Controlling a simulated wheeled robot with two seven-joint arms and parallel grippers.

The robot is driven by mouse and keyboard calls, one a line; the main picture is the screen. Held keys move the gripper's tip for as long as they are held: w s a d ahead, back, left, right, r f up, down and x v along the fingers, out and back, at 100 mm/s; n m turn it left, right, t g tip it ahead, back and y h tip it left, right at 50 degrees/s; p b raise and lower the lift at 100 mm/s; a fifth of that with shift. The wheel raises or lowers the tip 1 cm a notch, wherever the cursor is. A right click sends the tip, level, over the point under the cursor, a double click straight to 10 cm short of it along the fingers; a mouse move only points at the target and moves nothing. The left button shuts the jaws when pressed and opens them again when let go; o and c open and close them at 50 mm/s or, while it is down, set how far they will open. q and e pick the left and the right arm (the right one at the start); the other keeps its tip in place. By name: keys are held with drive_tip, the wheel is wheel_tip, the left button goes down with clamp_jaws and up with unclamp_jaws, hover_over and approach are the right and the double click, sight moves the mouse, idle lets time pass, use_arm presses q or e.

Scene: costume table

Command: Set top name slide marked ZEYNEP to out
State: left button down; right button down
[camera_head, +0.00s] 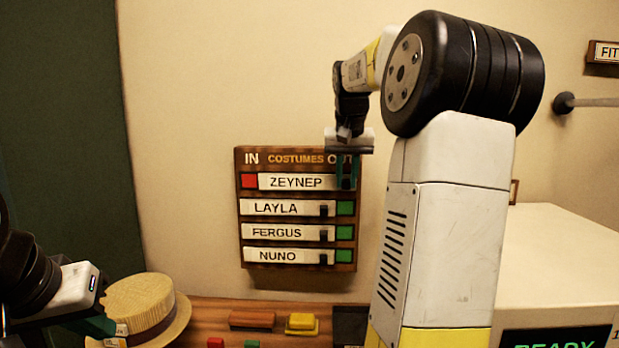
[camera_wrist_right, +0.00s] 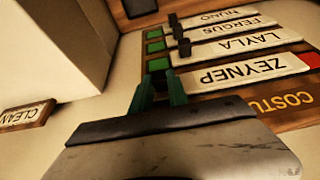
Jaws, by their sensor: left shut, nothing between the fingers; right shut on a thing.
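The board (camera_head: 245,262) hangs on the wall, headed IN at left and OUT at right. Its top name slide, ZEYNEP (camera_head: 290,182), sits at the right end of its row, with a red square (camera_head: 249,181) uncovered at its left. The slide also shows upside down in the right wrist view (camera_wrist_right: 228,76). My right gripper (camera_head: 346,172) is at the slide's right end, shut on its dark knob; its green fingertips show in the wrist view (camera_wrist_right: 160,92) and partly hide the knob. My left gripper (camera_head: 100,326) is shut and empty at the lower left, away from the board.
The LAYLA (camera_head: 277,208), FERGUS (camera_head: 277,232) and NUNO (camera_head: 277,256) slides sit left, with green squares at their right. A white box (camera_head: 560,250) stands right.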

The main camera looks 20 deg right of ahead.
drive_tip(key=shift+d, duration=0.25)
drive_tip(key=c, duration=1.3)
unclamp_jaws()
drive_tip(key=shift+s+d, duration=0.1)
drive_tip(key=shift+r, duration=0.15)
drive_tip(key=shift+s+a+r, duration=0.1)
drive_tip(key=shift+a+r, duration=0.1)
drive_tip(key=shift+r, duration=0.15)
drive_tip(key=v, duration=0.7)
drive_tip(key=shift+s+f, duration=0.1)
drive_tip(key=s+a+f+n+y, duration=0.1)
drive_tip(key=s+a+f, duration=0.5)
drive_tip(key=s+a+f+n+t+y, duration=0.1)
drive_tip(key=s+a+f+n, duration=0.1)
drive_tip(key=s+a+f, duration=0.5)
drive_tip(key=s+a+f+n+t+y, duration=0.1)
drive_tip(key=s+a+f+n, duration=0.1)
drive_tip(key=s+a+f, duration=0.4)
drive_tip(key=shift+s+a+f+y, duration=0.2)
drive_tip(key=shift+s+a+y, duration=0.2)
drive_tip(key=shift+s, duration=0.3)
